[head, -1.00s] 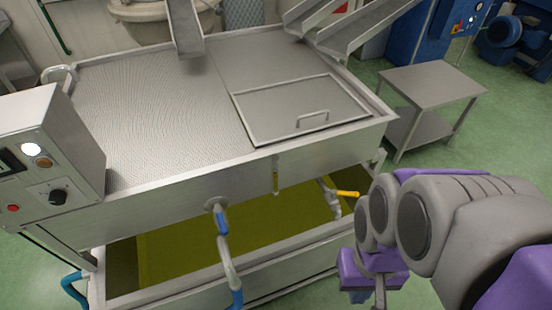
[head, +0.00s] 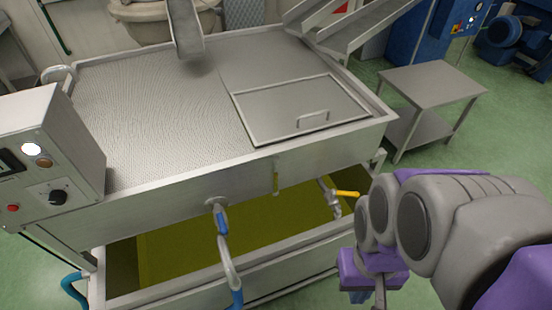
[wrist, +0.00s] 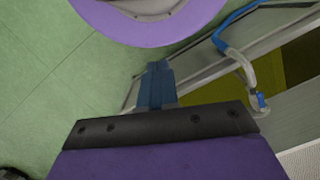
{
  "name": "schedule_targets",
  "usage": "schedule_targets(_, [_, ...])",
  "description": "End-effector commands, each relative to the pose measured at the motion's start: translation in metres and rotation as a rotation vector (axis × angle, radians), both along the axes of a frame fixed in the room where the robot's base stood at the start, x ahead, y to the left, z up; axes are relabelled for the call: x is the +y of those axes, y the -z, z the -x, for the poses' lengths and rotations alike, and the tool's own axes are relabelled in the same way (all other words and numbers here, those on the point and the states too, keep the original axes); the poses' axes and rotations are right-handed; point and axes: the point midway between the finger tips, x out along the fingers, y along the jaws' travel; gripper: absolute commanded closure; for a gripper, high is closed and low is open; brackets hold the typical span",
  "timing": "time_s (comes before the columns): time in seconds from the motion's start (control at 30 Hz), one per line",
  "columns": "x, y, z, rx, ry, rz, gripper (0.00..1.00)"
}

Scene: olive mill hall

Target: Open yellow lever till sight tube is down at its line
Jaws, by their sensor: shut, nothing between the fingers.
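The yellow lever (head: 347,194) sits on a small valve under the front right of the steel tank (head: 180,192), pointing right, roughly level. I do not make it out in the wrist view. The sight tube (head: 275,177) is a narrow upright yellowish strip on the tank's front wall; its level and line are too small to read. My gripper (head: 360,297) is low at the right, below the lever and apart from it, mostly hidden behind my arm. In the wrist view my gripper (wrist: 156,75) has its blue fingers together, with nothing between them.
A blue-handled valve (head: 221,222) with a hose hangs from the tank's front. An open lower basin (head: 200,295) with yellow-green contents lies beneath. A control box (head: 50,150) stands left, a steel side table (head: 432,84) right. Green floor is free between table and tank.

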Motion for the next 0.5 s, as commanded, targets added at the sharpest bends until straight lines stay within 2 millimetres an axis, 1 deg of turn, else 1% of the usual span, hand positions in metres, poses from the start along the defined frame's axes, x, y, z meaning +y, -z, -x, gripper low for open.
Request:
schedule_targets(0.07, [0.0,0.0,-0.001,0.001,0.0,0.0,1.0])
schedule_targets(0.37, [-0.005,0.0,-0.022,0.003,0.0,0.0,1.0])
schedule_targets(0.5, [-0.003,-0.001,-0.036,0.005,-0.002,0.0,1.0])
